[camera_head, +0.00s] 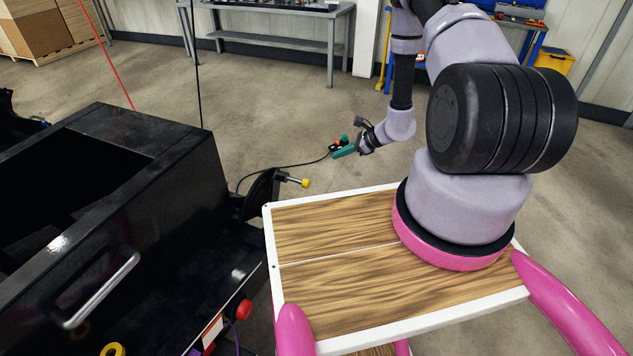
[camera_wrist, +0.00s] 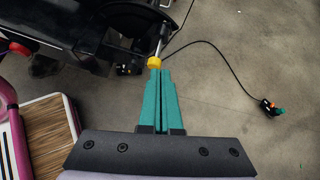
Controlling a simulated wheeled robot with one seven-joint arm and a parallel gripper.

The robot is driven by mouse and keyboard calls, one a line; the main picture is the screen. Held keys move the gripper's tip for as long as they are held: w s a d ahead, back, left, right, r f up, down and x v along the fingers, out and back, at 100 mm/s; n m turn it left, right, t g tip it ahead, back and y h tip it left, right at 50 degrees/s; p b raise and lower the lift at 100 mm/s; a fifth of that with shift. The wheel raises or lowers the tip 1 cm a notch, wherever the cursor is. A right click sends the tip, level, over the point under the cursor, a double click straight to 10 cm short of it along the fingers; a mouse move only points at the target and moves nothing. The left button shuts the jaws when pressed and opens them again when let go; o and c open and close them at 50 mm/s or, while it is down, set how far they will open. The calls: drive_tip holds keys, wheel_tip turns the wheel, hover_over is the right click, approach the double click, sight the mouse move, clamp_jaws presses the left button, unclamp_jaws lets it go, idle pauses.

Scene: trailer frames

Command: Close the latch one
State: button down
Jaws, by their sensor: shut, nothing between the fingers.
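The latch is probably the black bracket (camera_head: 262,192) on the side of the black trailer (camera_head: 165,215), with a metal rod ending in a yellow knob (camera_head: 305,182). The rod points away from the trailer, toward the right. The knob also shows in the wrist view (camera_wrist: 154,62), right by my fingertips. My gripper (camera_head: 335,154) has teal fingers, pressed together and empty, and hangs beyond the knob in the head view. It also shows in the wrist view (camera_wrist: 161,73). I cannot tell whether the fingertips touch the knob.
A black cable (camera_head: 285,165) runs over the floor to a plug (camera_wrist: 270,107) with an orange part. A red knob (camera_head: 243,309) and a metal handle (camera_head: 100,290) are on the trailer. A workbench (camera_head: 275,40) stands at the back. The floor around my gripper is mostly clear.

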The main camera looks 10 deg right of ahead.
wheel_tip(320, 180, down, 9)
drive_tip(key=s+d+m+h, duration=0.1)
drive_tip(key=s+d+m, duration=0.1)
drive_tip(key=s, duration=0.1)
drive_tip(key=w+a+r+x, duration=0.1)
drive_tip(key=r+x, duration=0.1)
drive_tip(key=x, duration=1.1)
drive_tip(key=shift+w+a, duration=0.2)
drive_tip(key=shift+a, duration=0.15)
